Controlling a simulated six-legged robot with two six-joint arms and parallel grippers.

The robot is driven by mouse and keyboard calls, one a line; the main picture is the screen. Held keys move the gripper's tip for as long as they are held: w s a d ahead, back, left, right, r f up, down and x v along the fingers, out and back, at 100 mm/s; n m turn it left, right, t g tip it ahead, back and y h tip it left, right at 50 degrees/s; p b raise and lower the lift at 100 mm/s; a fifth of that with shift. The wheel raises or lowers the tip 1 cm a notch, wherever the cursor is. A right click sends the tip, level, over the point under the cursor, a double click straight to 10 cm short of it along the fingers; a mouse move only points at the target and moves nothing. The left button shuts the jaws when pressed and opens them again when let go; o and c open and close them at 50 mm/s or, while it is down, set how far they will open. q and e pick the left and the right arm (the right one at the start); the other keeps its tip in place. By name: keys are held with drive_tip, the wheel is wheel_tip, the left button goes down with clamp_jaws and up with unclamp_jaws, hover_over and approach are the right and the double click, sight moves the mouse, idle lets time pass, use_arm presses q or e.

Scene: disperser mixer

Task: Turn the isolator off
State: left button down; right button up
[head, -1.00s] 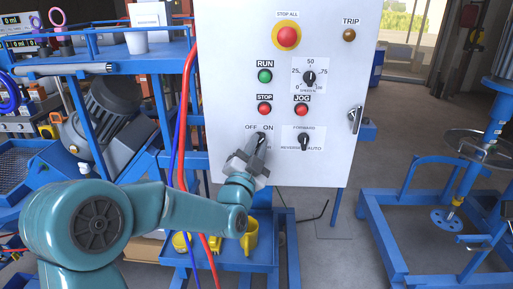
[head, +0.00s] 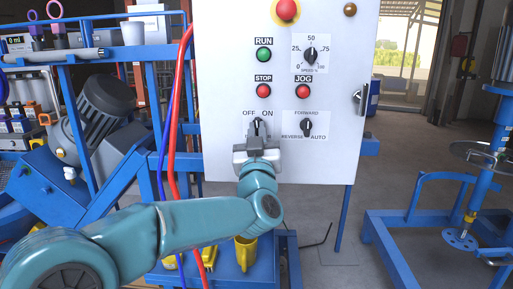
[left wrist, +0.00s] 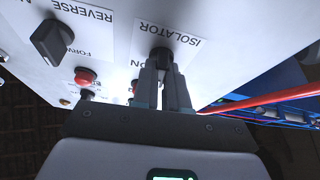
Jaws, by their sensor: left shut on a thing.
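The isolator is a black rotary knob (head: 257,127) on a white label with OFF at upper left and ON at upper right, low on the white control panel (head: 225,60). My left gripper (head: 257,138) is in front of it with its fingers shut on the knob. The left wrist view shows the two fingers (left wrist: 163,85) on either side of the dark knob (left wrist: 161,55), beside the word ISOLATOR. The gripper hides most of the knob, so I cannot tell exactly where it points. My right gripper is not in view.
The forward/reverse/auto switch (head: 306,126) is just right of the isolator. The red stop button (head: 264,90), jog button (head: 303,91) and green run button (head: 264,54) are above. Red hose (head: 171,120) hangs along the panel's left edge. A blue mixer frame (head: 430,215) stands at right.

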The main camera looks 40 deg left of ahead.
use_arm(q)
drive_tip(key=shift+w+d+r+n+g+y+b, duration=0.1)
drive_tip(key=shift+n+g+y+b, duration=0.35)
drive_tip(key=shift+n, duration=1.1)
drive_tip(key=shift+s+a+r+n+g+y+b, duration=0.1)
drive_tip(key=shift+n+g+y+b, duration=0.15)
drive_tip(key=shift+n+g+y, duration=0.9)
drive_tip(key=shift+w+d+r+n+g+h+b, duration=0.1)
drive_tip(key=shift+n+g+b, duration=0.2)
drive_tip(key=shift+n, duration=1.7)
drive_tip(key=c, duration=1.2)
unclamp_jaws()
drive_tip(key=shift+o, duration=0.2)
drive_tip(key=b+v, duration=0.2)
drive_tip(key=v, duration=1.4)
drive_tip(key=shift+d+f, duration=0.1)
drive_tip(key=shift+f, duration=0.05)
